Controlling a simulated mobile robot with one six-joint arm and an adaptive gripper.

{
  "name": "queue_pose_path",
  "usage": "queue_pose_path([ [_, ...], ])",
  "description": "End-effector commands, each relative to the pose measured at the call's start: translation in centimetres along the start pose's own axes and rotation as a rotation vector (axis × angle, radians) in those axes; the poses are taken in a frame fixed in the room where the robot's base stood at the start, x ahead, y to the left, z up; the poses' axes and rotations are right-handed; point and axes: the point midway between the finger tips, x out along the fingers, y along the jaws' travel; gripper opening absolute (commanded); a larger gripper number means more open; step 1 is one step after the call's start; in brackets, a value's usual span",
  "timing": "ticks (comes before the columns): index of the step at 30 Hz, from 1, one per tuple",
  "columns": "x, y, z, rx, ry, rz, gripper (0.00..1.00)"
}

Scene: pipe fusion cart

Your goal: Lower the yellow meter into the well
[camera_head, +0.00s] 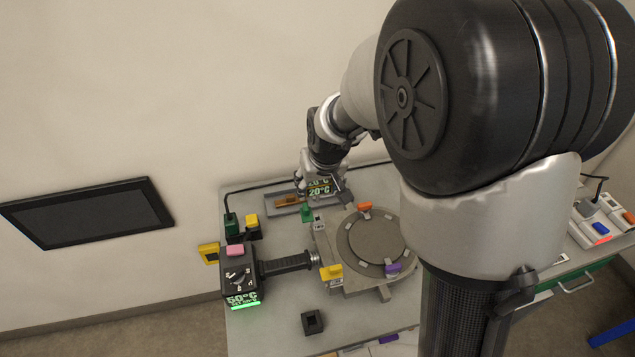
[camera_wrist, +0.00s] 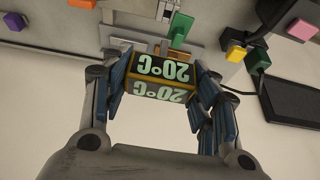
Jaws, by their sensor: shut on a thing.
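The yellow meter (camera_wrist: 160,78) is a small yellow box with dark faces that read 20°C in pale green digits. It is held between the two blue-padded fingers of my gripper (camera_wrist: 158,88) in the wrist view, with the digits upside down there. In the head view, my gripper (camera_head: 322,172) holds the meter (camera_head: 320,189) near the back of the cart, close to a grey tray (camera_head: 275,204). I cannot tell whether the meter touches anything below it. A black block with a square hollow (camera_head: 313,322) sits at the front; I cannot tell whether it is the well.
A round grey plate fixture (camera_head: 372,242) with coloured tabs stands right of centre. A black heating tool (camera_head: 240,275) reading 50°C lies at the left, its handle pointing right. A green tab (camera_head: 306,210) stands just in front of my gripper. A dark screen (camera_head: 90,212) hangs on the wall.

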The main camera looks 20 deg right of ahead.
Motion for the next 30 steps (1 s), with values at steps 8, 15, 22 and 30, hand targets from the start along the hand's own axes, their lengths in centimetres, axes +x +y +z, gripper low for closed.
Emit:
queue_pose_path([
  [8, 0.3, 0.0, 0.1, 0.0, 0.001, 0.0, 0.3],
  [15, 2.0, 0.0, 0.8, 0.0, 0.0, 0.0, 0.3],
  [22, 4.1, 0.0, 1.7, 0.0, -0.001, 0.0, 0.3],
  [30, 5.4, 0.0, 2.2, 0.0, 0.0, 0.0, 0.3],
])
